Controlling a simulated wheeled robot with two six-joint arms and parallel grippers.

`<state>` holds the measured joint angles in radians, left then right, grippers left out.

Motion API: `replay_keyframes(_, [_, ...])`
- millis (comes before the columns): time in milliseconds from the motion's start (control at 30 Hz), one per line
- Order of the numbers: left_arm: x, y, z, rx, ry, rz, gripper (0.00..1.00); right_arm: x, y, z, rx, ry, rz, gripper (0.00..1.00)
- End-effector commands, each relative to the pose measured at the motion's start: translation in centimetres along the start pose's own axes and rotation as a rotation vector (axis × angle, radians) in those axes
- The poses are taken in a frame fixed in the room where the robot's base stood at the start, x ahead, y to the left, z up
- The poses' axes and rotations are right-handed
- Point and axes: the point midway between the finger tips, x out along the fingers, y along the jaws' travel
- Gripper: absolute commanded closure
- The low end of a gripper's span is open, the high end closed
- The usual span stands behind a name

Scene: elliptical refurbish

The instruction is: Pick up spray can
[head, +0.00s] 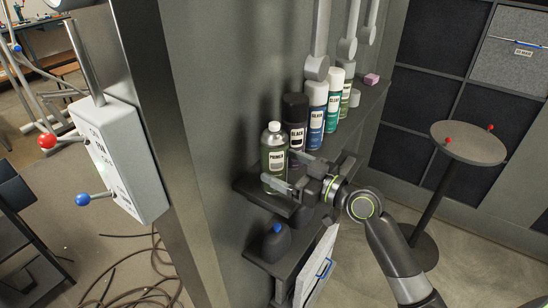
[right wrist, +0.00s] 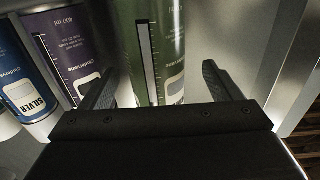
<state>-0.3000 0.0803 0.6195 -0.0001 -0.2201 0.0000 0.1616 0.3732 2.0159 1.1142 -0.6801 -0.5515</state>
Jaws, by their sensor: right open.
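A green spray can labelled PRIMER (head: 272,150) stands upright at the near end of a wall shelf. My right gripper (head: 287,171) is open at the can, with its fingers reaching along either side of it. In the right wrist view the green can (right wrist: 160,45) is between the two open fingers (right wrist: 158,82), with a visible gap on each side. My left gripper is not in view.
A black-capped purple can (head: 294,110), a blue SILVER can (head: 316,112) and more cans line the shelf (head: 252,190) beside the green one. A dark bottle (head: 276,243) sits on the lower shelf. A round table (head: 468,143) stands at right.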

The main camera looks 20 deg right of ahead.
Motion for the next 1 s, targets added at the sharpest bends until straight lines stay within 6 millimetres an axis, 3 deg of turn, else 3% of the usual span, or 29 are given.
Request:
replay_keyframes(167, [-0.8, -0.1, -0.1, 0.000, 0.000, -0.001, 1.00, 1.0, 0.1, -0.3, 0.002, 0.000, 0.000, 0.15])
replay_keyframes(500, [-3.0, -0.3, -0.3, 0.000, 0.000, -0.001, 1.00, 5.0, 0.4, -0.5, 0.002, 0.000, 0.000, 0.15])
replay_keyframes(800, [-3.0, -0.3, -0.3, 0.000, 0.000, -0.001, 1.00, 5.4, 0.4, -0.3, -0.001, -0.001, 0.000, 0.15])
replay_keyframes(1000, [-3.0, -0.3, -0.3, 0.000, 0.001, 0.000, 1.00, 5.4, 0.4, -0.3, 0.000, -0.001, 0.000, 0.40])
